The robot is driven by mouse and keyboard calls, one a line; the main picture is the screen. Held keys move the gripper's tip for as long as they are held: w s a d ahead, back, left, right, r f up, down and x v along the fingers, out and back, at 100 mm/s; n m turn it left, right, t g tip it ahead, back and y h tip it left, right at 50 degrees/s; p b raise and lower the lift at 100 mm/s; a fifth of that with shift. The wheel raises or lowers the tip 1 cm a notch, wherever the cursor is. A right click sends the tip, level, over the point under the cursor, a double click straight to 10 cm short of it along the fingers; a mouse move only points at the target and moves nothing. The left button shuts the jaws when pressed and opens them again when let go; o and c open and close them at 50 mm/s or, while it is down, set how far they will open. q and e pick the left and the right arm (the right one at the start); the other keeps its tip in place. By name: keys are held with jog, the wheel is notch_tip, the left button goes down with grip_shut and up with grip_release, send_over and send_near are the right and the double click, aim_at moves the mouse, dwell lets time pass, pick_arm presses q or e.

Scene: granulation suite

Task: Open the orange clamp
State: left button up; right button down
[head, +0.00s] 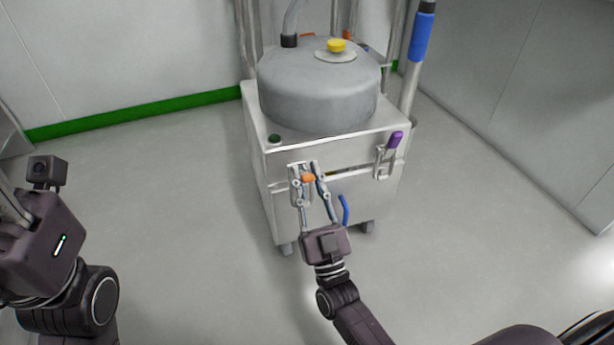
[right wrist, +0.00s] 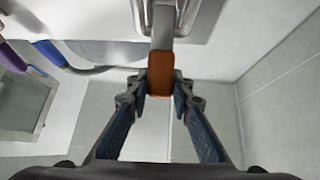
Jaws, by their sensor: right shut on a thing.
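The orange clamp (head: 308,178) is on the front face of the white machine box, at its left side. In the right wrist view its orange handle (right wrist: 160,72) sits between the fingertips, below a metal latch bar. My right gripper (head: 308,176) is shut on the orange handle, with a finger on each side; it also shows in the right wrist view (right wrist: 160,92). The clamp's metal base is partly hidden by the fingers in the head view. My left arm shows at the left edge of the head view, but its fingertips are out of the picture.
A purple-handled clamp (head: 394,140) is on the box's right front. A blue handle (head: 344,210) hangs just right of my right gripper. A grey vessel (head: 318,95) with a yellow knob (head: 337,46) stands on top. The floor left of the box is clear.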

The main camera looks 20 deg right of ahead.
jog(key=c, duration=1.7)
grip_release()
jog(key=shift+v, duration=3.8)
